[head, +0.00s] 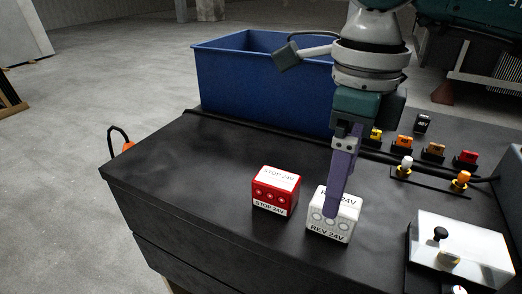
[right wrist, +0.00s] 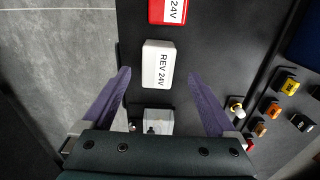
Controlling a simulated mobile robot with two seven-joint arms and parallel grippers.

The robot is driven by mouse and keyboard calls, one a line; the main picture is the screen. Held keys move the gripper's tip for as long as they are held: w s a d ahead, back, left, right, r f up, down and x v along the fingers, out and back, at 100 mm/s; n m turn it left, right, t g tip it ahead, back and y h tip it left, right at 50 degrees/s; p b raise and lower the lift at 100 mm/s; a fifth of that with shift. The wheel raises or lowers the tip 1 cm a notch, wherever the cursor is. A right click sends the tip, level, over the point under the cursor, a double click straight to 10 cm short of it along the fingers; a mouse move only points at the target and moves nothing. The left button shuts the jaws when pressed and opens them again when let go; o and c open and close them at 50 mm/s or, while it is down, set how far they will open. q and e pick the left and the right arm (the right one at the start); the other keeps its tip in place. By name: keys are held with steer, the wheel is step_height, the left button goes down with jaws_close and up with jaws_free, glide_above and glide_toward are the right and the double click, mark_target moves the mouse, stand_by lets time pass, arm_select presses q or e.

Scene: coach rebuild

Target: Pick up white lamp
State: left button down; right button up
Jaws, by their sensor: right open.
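The white lamp (head: 330,230) is a white block marked REV 24V, standing on the dark bench top. It also shows in the right wrist view (right wrist: 158,62), ahead of and between my fingers. My right gripper (head: 336,205) is open and points down over the white lamp, its purple finger covering part of the lamp's top in the head view. In the right wrist view the two fingertips lie to either side of the lamp with gaps, and nothing is held. How far the tips are above it is hard to tell. My left gripper is not in view.
A red STOP 24V block (head: 276,190) stands close left of the white lamp. A blue bin (head: 235,80) is behind. Several small coloured pieces (head: 404,143) stand at right, with a light metal box (head: 462,252) nearer. The bench's left part is clear.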

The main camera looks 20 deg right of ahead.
step_height(320, 180, down, 5)
steer(key=shift+s+r, duration=0.15)
steer(key=shift+r, duration=0.05)
steer(key=shift+c, duration=0.4)
jaws_close()
